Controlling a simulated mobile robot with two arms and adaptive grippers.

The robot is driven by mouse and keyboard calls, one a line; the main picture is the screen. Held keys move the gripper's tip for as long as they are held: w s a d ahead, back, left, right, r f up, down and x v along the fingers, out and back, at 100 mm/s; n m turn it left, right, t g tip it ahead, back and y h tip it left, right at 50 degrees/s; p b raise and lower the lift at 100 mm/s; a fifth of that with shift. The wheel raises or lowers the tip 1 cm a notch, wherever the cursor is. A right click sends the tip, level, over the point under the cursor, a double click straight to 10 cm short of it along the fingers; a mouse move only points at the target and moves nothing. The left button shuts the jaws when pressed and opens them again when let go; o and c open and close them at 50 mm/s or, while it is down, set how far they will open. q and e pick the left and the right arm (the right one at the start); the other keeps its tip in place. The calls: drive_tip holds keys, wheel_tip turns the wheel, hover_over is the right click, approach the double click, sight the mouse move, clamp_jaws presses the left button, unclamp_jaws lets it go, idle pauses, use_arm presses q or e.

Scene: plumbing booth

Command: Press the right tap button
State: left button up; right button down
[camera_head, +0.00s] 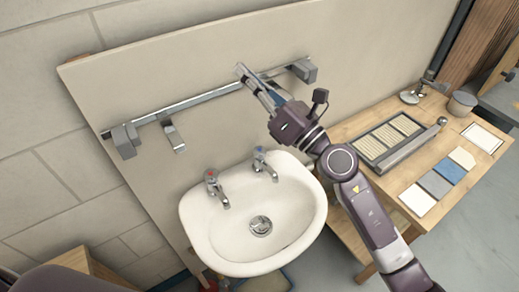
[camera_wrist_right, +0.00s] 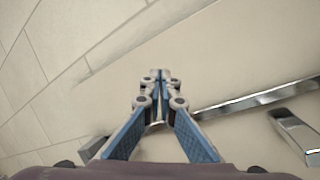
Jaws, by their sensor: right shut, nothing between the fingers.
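The right tap (camera_head: 263,163), chrome with a blue mark on top, stands on the back right rim of the white sink (camera_head: 195,235). The left tap (camera_head: 215,189), with a red mark, stands on the rim to its left. My right gripper (camera_head: 241,71) is shut and empty, in front of the wall panel near the chrome rail. It is above the right tap in the picture and apart from it. In the right wrist view the blue-padded fingers (camera_wrist_right: 159,76) meet at their tips; no tap shows there. My left gripper is not in view.
A chrome rail (camera_head: 198,99) with grey end blocks (camera_head: 126,141) crosses the beige panel (camera_head: 120,86), and it also shows in the right wrist view (camera_wrist_right: 250,99). A wooden table (camera_head: 420,120) at the right bears a slotted tray, sample tiles and a cup (camera_head: 461,104).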

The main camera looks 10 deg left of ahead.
drive_tip(key=a+f+n+g+h, duration=0.1)
drive_tip(key=f+n+g+h, duration=0.1)
drive_tip(key=f+n, duration=0.2)
drive_tip(key=w+a+f+n+g+h, duration=0.1)
drive_tip(key=a+f+n+g+h, duration=0.1)
drive_tip(key=f+n, duration=0.2)
drive_tip(key=w+a+f+n+g+h, duration=0.1)
drive_tip(key=f+n+g+h, duration=0.1)
drive_tip(key=f+n+g, duration=0.1)
wheel_tip(320, 180, down, 2)
drive_tip(key=shift+w+a+f+n, duration=0.15)
drive_tip(key=shift+f+n, duration=0.05)
drive_tip(key=shift+n, duration=0.5)
drive_tip(key=w+d+f+n+h, duration=0.2)
drive_tip(key=w+d+f+h, duration=0.2)
drive_tip(key=d+f, duration=0.1)
drive_tip(key=shift+w+d+h, duration=0.25)
drive_tip(key=shift+d+h, duration=0.05)
drive_tip(key=shift+d, duration=0.4)
